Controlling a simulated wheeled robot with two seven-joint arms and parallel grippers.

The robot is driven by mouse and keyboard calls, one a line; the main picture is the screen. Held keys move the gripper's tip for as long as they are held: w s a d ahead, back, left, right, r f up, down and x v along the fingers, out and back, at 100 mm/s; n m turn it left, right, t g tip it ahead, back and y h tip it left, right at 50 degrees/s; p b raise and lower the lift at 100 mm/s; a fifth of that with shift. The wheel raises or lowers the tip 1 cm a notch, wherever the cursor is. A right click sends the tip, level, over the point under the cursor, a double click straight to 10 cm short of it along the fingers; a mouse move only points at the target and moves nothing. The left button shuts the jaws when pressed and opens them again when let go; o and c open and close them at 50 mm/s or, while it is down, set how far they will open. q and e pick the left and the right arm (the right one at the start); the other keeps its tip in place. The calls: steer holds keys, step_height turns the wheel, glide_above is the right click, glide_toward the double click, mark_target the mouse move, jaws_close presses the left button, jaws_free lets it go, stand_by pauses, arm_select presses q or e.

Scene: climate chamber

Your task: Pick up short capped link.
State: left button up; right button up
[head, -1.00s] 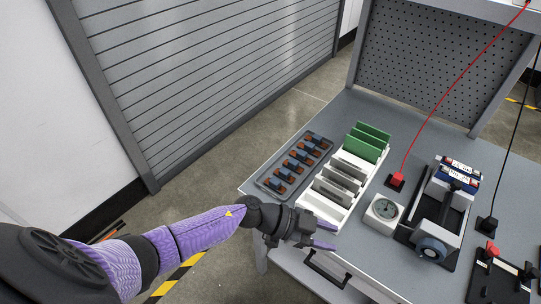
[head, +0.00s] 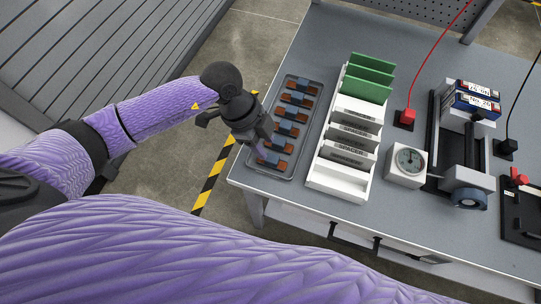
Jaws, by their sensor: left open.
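A dark grey tray (head: 302,84) at the left end of the table holds a row of several orange-brown links with dark blue middles. A link (head: 300,99) near the far end and one (head: 285,129) nearer the front show clearly. I cannot tell which of them is the short capped link. My left gripper (head: 264,151) is open and points down at the near-left end of the tray, close to the nearest link (head: 272,160). It partly hides that end, and I cannot tell whether it touches. My right gripper is not in view.
A white rack (head: 335,184) with green boards (head: 368,76) and grey spacer plates (head: 352,132) stands right of the tray. Further right are a dial gauge (head: 408,160), a red plug (head: 406,116) and a clamp device (head: 466,180). My purple arm covers the bottom foreground.

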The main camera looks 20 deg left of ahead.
mark_target(271, 158)
arm_select(q)
steer(key=x, duration=0.1)
steer(key=b+x, duration=0.1)
steer(key=x, duration=0.1)
steer(key=b+x, duration=0.1)
steer(key=x, duration=0.1)
steer(key=shift+s+a+f, duration=0.1)
steer(key=shift+a+f, duration=0.15)
steer(key=shift+d+f, duration=0.1)
steer(key=shift+f, duration=0.1)
steer(key=shift+r, duration=0.15)
steer(key=shift+c, duration=0.3)
jaws_close()
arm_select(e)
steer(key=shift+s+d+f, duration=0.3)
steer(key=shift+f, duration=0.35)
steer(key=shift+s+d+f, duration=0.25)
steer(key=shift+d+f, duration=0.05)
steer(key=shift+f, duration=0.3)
arm_select(q)
steer(key=shift+r, duration=0.1)
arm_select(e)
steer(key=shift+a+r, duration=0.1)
